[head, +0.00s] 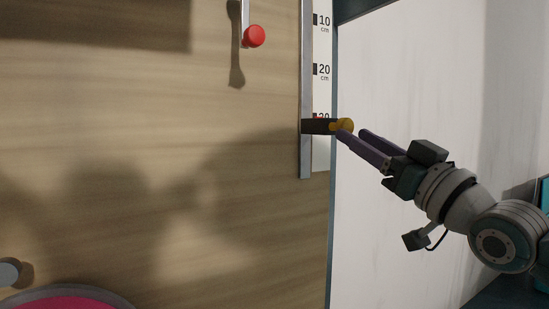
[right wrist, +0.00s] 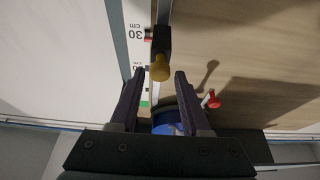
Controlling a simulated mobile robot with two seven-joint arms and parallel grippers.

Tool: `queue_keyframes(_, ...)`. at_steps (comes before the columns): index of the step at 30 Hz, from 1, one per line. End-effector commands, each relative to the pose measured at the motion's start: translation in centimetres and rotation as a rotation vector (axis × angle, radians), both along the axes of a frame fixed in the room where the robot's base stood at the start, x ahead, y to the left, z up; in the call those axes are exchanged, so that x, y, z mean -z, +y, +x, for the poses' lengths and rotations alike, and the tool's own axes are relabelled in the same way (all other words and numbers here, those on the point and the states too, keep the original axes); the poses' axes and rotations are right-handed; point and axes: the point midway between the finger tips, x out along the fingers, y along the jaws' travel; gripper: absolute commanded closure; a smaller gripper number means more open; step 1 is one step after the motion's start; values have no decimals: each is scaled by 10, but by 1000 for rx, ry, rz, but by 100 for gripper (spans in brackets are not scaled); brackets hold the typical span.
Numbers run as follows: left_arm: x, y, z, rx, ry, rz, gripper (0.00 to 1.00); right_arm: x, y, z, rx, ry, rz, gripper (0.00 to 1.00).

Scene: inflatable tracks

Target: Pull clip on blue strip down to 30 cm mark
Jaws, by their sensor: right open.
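The clip is a dark slider (head: 315,126) with a yellow knob (head: 345,125), sitting on a grey rail (head: 306,80) beside a white scale strip (head: 323,45). The strip looks white, not blue, with 10 and 20 cm marks above. The slider is level with the 30 mark, which is partly covered. The right wrist view shows the dark slider (right wrist: 161,40) beside the 30 cm label (right wrist: 135,33). My right gripper (head: 354,134) is open at the yellow knob (right wrist: 160,70). Its fingertips lie on either side, with gaps in the wrist view. My left gripper is not in view.
A red knob (head: 254,36) on a metal rod stands left of the scale on the wooden board (head: 130,110). A pink disc (head: 70,300) and a grey knob (head: 8,271) are at the lower left. White wall (head: 400,70) lies right of the board.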

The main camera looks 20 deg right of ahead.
Motion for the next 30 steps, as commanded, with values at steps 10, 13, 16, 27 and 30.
queue_keyframes(10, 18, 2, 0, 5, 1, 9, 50, 22, -4, -47, 0, 2, 1, 53)
queue_keyframes(13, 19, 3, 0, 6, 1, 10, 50, 23, -4, -52, 0, 1, 1, 53)
queue_keyframes(16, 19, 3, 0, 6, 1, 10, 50, 22, -4, -54, 0, 0, 1, 53)
queue_keyframes(27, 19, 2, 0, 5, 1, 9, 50, 22, -4, -54, 0, 0, 1, 53)
queue_keyframes(30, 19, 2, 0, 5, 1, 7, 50, 26, -2, -53, -2, 17, 0, 53)
